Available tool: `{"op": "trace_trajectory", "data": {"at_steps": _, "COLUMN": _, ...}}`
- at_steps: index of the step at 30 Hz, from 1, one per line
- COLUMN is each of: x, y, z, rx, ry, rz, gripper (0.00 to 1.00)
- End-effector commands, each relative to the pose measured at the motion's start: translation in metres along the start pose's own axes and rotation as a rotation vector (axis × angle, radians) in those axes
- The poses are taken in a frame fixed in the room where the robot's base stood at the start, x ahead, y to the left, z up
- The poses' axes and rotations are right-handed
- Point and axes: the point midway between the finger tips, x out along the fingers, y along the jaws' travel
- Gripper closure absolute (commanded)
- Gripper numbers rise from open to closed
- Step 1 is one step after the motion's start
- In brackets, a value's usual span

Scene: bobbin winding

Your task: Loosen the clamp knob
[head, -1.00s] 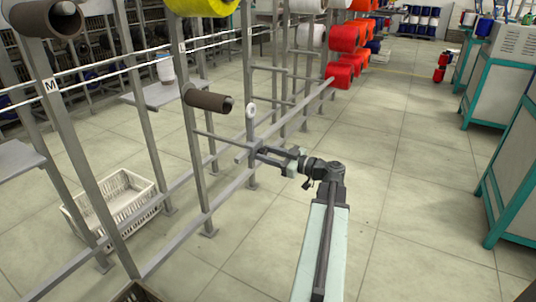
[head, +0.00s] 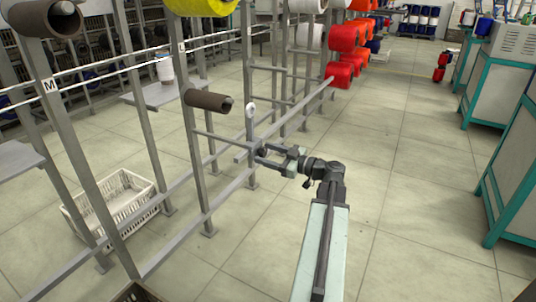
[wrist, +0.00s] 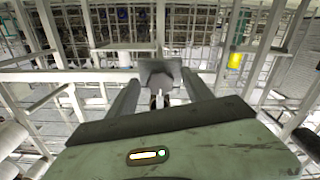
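My gripper (head: 262,154) reaches left to the grey rack in the head view, at the end of a horizontal bar. Its two fingers are spread apart. In the wrist view my gripper (wrist: 158,88) shows the fingers on either side of a small grey rounded part (wrist: 160,82), which looks like the clamp knob. It sits in front of a grey block (wrist: 160,68). I see a gap beside the knob, and the fingers do not look closed on it. In the head view the knob is a small dark spot, too small to make out.
A white crate (head: 112,200) stands on the floor at left. Red spools (head: 343,70) hang farther back. The floor right of my arm is clear up to teal-framed machines (head: 510,165).

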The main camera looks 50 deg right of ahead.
Motion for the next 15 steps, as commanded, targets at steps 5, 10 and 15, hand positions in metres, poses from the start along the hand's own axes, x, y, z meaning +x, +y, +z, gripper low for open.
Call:
{"op": "trace_trajectory", "data": {"at_steps": 5, "x": -0.006, "y": 0.0, "z": 0.0, "rx": 0.001, "ry": 0.001, "rz": 0.0, "gripper": 0.41}}
{"op": "trace_trajectory", "data": {"at_steps": 10, "x": -0.039, "y": 0.0, "z": 0.0, "rx": 0.0, "ry": 0.0, "rz": 0.004, "gripper": 0.41}}
{"op": "trace_trajectory", "data": {"at_steps": 15, "x": -0.067, "y": 0.0, "z": 0.0, "rx": 0.0, "ry": 0.0, "rz": 0.002, "gripper": 0.41}}
